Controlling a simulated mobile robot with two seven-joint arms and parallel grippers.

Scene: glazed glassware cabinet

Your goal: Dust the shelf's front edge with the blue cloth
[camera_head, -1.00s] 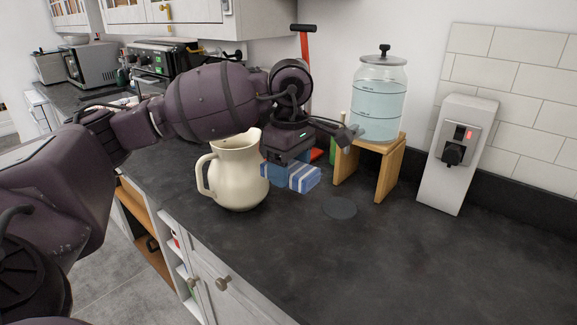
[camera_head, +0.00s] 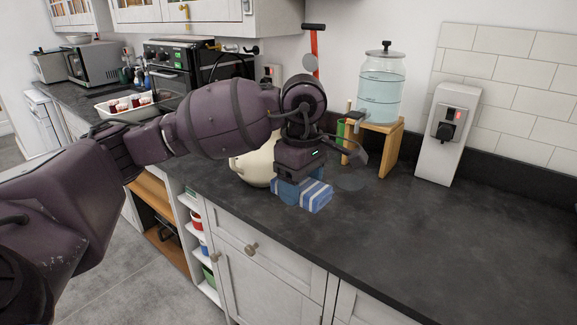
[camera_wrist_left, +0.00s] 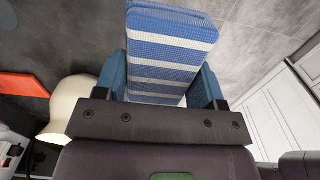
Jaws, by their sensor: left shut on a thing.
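The blue cloth (camera_head: 316,197), folded into a block with white stripes, is held in my left gripper (camera_head: 300,187). In the left wrist view the striped cloth (camera_wrist_left: 172,45) fills the space between the blue fingers of the left gripper (camera_wrist_left: 163,88). The cloth is low over the dark counter; I cannot tell whether it touches it. Open white shelves (camera_head: 197,236) with coloured items show below the counter. Which shelf edge is meant cannot be told. My right gripper is not in view.
A cream pitcher (camera_head: 256,165) stands close behind my left gripper, partly hidden. A glass dispenser (camera_head: 381,95) sits on a wooden stand (camera_head: 389,150) at the back. A white tray (camera_head: 125,108) lies at the left. The counter (camera_head: 420,235) is clear at the right.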

